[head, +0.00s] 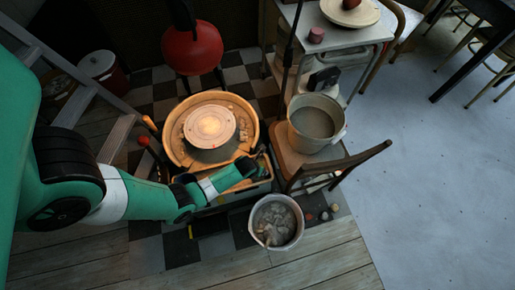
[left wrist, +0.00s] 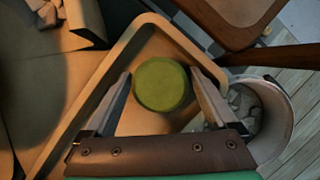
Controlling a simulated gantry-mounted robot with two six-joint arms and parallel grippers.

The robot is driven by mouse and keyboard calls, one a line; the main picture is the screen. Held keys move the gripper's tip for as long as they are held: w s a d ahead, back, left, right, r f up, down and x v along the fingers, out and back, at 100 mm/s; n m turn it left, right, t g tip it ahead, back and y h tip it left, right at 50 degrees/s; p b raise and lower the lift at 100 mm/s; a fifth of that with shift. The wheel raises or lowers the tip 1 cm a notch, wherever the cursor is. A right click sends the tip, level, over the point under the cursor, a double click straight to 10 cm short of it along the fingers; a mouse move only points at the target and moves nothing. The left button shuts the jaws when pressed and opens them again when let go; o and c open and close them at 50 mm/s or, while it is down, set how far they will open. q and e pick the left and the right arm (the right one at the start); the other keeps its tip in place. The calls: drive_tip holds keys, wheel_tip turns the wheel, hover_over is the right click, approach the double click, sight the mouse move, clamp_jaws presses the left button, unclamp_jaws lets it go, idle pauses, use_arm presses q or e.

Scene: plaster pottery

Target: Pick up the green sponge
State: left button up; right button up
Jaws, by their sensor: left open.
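The green sponge (left wrist: 161,85) is a round disc in the left wrist view. It lies in the corner of a tan tray (left wrist: 150,32) at the side of the pottery wheel. My left gripper (left wrist: 160,74) is open, with one finger on each side of the sponge and small gaps between; I cannot tell its height above it. In the head view my left gripper (head: 250,167) is over the wheel's front right corner, and I cannot make out the sponge there. My right gripper is not in view.
The pottery wheel (head: 180,140) is left of the gripper. A bucket of grey scraps (head: 276,222) stands on the floor below right. A wooden chair (head: 340,168) carries a bucket of grey liquid (head: 314,123).

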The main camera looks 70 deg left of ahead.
use_arm(q)
drive_tip(key=c, duration=1.1)
drive_tip(key=shift+r, duration=0.1)
wheel_tip(320, 180, up, 4)
drive_tip(key=p, duration=0.4)
drive_tip(key=shift+s+d+r, duration=0.1)
drive_tip(key=shift+d+r, duration=0.05)
drive_tip(key=shift+r, duration=0.05)
drive_tip(key=s+d+r+p, duration=0.3)
drive_tip(key=d+r+p, duration=0.1)
drive_tip(key=d+p, duration=0.2)
drive_tip(key=s+d+r+p, duration=0.3)
drive_tip(key=d+r+p, duration=0.1)
drive_tip(key=d+p, duration=0.2)
drive_tip(key=shift+s+r, duration=0.2)
drive_tip(key=shift+s, duration=0.05)
